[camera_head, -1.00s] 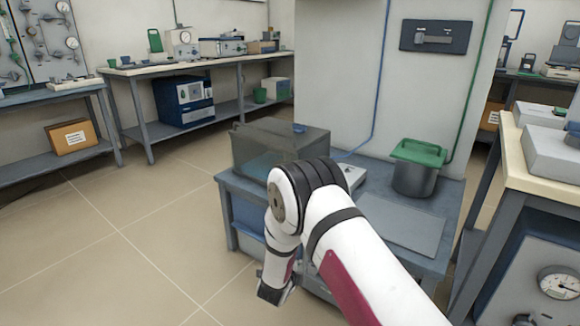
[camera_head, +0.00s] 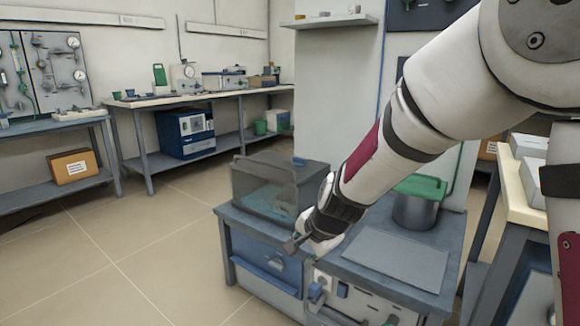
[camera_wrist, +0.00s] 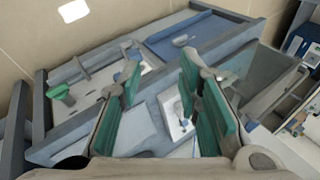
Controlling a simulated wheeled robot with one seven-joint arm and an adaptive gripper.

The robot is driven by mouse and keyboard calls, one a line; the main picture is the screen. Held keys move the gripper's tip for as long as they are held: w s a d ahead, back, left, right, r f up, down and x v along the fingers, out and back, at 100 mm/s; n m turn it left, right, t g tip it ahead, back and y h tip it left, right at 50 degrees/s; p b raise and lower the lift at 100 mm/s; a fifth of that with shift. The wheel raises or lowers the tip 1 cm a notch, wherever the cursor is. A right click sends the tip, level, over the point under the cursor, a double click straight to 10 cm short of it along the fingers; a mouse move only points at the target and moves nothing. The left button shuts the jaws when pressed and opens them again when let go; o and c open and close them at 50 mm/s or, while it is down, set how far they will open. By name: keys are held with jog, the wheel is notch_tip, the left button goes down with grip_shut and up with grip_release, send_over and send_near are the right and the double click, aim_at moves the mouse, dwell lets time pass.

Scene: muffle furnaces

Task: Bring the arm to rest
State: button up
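My arm, white with dark bands and a red stripe, reaches from the upper right of the head view down to the low grey-blue bench (camera_head: 345,262). My gripper (camera_wrist: 160,105) shows in the wrist view with its two green-padded fingers apart and nothing between them. In the head view its end (camera_head: 300,243) hangs by the bench's front edge, in front of the clear tank, mostly hidden behind the wrist. I cannot tell how far above the bench it is.
On the bench stand a clear tank (camera_head: 262,190), a flat grey plate (camera_head: 395,256) and a dark pot (camera_head: 413,212) with a green lid, partly behind my arm. A pale-topped bench (camera_head: 528,185) stands at the right. The floor (camera_head: 130,255) at the left is clear.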

jog(key=s+d+r+n+g+h, duration=0.1)
jog(key=s+d+r+n+g, duration=0.3)
jog(key=s, duration=1)
jog(key=s+d+r+n+h, duration=0.1)
jog(key=s+d+r+n, duration=0.15)
jog(key=s+d, duration=0.75)
jog(key=s+d+r+n+g+h, duration=0.1)
jog(key=s+d+r+n+g, duration=0.15)
jog(key=s, duration=1.45)
notch_tip(320, 180, up, 41)
jog(key=n+t+p, duration=0.1)
jog(key=t+p, duration=0.3)
jog(key=p, duration=3.4)
jog(key=shift+a+f+t, duration=0.15)
jog(key=shift+f+t, duration=0.05)
jog(key=shift+t, duration=0.15)
jog(key=shift+s, duration=0.1)
